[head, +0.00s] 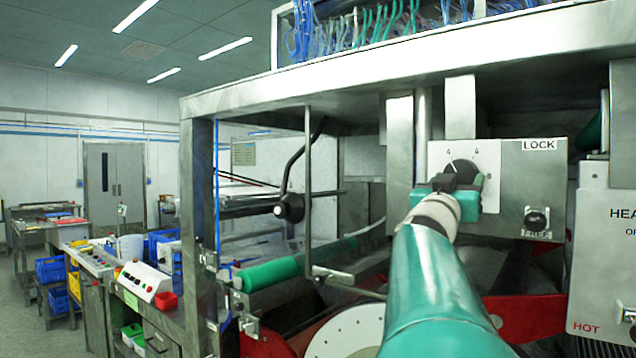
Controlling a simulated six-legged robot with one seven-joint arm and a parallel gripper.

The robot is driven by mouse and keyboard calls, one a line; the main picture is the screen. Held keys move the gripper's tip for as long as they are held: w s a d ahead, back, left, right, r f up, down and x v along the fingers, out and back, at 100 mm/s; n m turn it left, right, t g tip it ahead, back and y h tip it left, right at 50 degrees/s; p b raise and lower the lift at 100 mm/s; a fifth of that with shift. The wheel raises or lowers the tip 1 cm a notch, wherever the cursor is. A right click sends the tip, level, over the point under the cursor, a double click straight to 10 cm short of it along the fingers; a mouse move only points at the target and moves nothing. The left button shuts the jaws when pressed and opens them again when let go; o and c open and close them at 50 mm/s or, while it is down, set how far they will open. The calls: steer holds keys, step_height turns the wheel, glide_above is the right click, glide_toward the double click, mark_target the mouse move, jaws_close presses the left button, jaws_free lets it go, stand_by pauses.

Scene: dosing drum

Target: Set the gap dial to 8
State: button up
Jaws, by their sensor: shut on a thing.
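The gap dial is a dark round knob (464,170) on a white scale plate (437,152), in the upper right of the head view. The figures 4 and 6 show above the knob, and a partly covered figure, seemingly 8, shows at its right. My gripper (459,184), teal and dark, is shut on the knob and hides its lower part. I cannot tell which figure the dial points to. Right of the dial is a grey panel marked LOCK at the top and FREE at the bottom. Its black lock knob (537,219) sits low, beside FREE.
The machine's steel frame (330,85) surrounds the dial. A black-knobbed crank (289,207) and a green roller (268,273) stand to the left. A white panel marked HOT (600,290) is at the far right. A bench with a control box (145,281) stands farther left.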

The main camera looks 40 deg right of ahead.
steer(key=shift+m, duration=0.4)
steer(key=m+g+y, duration=0.2)
steer(key=m, duration=0.7)
steer(key=r+m+g+y, duration=0.1)
steer(key=m+g+y, duration=0.1)
steer(key=m, duration=0.6)
steer(key=w+r+m+g+y, duration=0.1)
steer(key=m+g+y, duration=0.1)
steer(key=m, duration=0.7)
steer(key=shift+m+g+y, duration=0.3)
steer(key=shift+y, duration=0.1)
steer(key=o, duration=1)
steer(key=shift+f, duration=0.1)
steer(key=shift+c, duration=0.2)
steer(key=v, duration=1.4)
